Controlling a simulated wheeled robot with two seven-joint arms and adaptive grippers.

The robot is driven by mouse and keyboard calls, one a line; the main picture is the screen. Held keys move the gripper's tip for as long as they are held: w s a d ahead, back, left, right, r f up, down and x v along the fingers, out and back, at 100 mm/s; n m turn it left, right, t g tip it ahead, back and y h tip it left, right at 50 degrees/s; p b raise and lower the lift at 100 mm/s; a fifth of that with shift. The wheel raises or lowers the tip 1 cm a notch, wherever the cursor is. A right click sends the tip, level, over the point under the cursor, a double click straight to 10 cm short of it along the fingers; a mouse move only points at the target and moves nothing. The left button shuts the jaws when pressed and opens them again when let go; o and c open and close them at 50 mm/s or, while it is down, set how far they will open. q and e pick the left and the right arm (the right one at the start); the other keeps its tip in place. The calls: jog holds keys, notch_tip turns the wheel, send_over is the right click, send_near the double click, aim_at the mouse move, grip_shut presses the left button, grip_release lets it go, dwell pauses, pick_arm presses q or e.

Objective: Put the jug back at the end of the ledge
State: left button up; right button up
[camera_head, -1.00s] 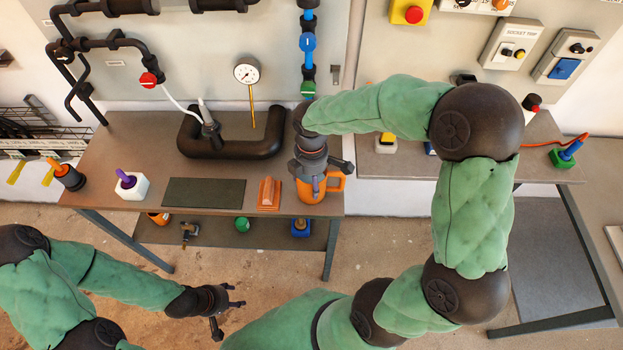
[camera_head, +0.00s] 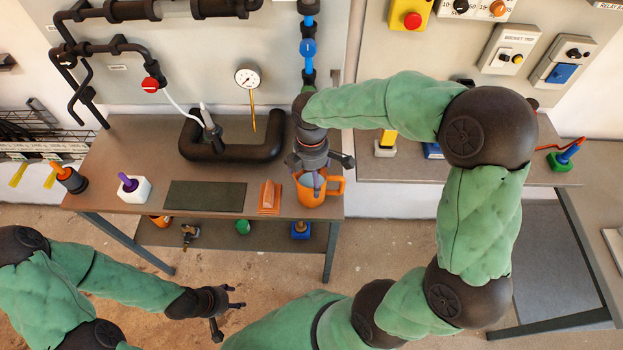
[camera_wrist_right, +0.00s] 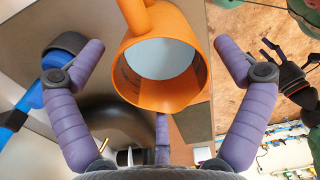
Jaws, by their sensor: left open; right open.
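The orange jug (camera_head: 311,198) stands at the right end of the ledge (camera_head: 110,185), near its front corner, with its handle to the right. In the right wrist view the open mouth of the jug (camera_wrist_right: 160,72) faces the camera. My right gripper (camera_head: 312,178) is above the jug, partly covering it. Its purple fingers are spread to either side of the jug in the wrist view, with visible gaps. My left gripper (camera_head: 230,308) is open and empty in front of the ledge, low over the floor.
An orange wedge-shaped block (camera_head: 269,196) stands just left of the jug. A dark green mat (camera_head: 205,196), a white block with a purple peg (camera_head: 134,188) and a black pipe handle (camera_head: 232,148) are further left and back. A second table is at right.

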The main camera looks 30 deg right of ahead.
notch_tip(320, 180, up, 8)
jog(key=p, duration=0.2)
